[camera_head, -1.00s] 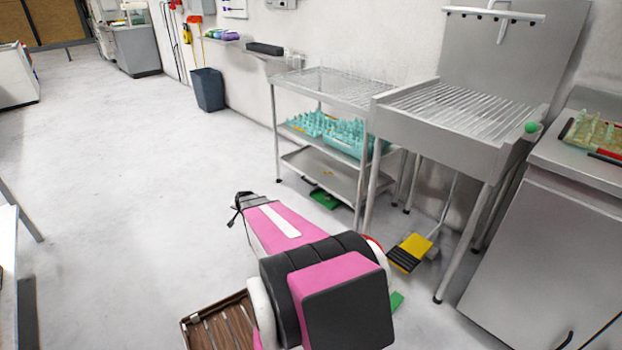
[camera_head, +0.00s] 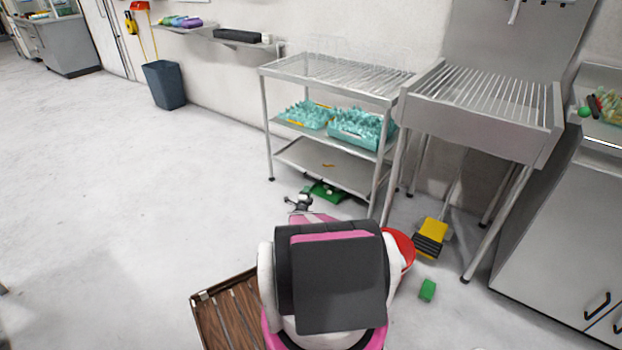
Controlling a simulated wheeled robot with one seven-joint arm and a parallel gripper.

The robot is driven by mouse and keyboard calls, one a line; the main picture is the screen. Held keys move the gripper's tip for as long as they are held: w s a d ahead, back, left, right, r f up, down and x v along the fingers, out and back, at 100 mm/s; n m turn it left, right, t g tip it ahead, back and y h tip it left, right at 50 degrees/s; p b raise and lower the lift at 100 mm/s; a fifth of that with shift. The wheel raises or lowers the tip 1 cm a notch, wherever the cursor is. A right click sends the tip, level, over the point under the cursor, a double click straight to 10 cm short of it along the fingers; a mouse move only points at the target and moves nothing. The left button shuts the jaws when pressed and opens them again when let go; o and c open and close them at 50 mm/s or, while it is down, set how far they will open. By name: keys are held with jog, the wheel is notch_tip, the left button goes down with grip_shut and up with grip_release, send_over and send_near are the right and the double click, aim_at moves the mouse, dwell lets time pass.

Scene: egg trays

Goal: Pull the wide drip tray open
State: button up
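I cannot tell for certain which part is the wide drip tray. A flat metal tray or shelf (camera_head: 322,168) forms the low level of the wire-topped metal rack (camera_head: 338,76). A slatted metal stand (camera_head: 478,124) with a deep front panel stands to its right. My gripper (camera_head: 299,203) shows small and dark beyond my pink and black arm, in front of the rack's lower left part and apart from the low shelf in the picture. Its fingers are too small to tell open from shut. My arm hides part of the floor before the rack.
Teal egg trays (camera_head: 358,127) sit on the rack's middle shelf. A green object (camera_head: 326,192) lies under the rack. A red bucket (camera_head: 403,249), green block (camera_head: 428,291) and yellow-black brush (camera_head: 432,237) are right of my arm. A wooden slatted tray (camera_head: 225,318) is lower left. The left floor is clear.

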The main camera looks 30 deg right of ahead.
aim_at(311, 178)
jog(key=x, duration=1)
jog(key=shift+w+d+r, duration=0.15)
jog(key=shift+w, duration=0.1)
grip_shut()
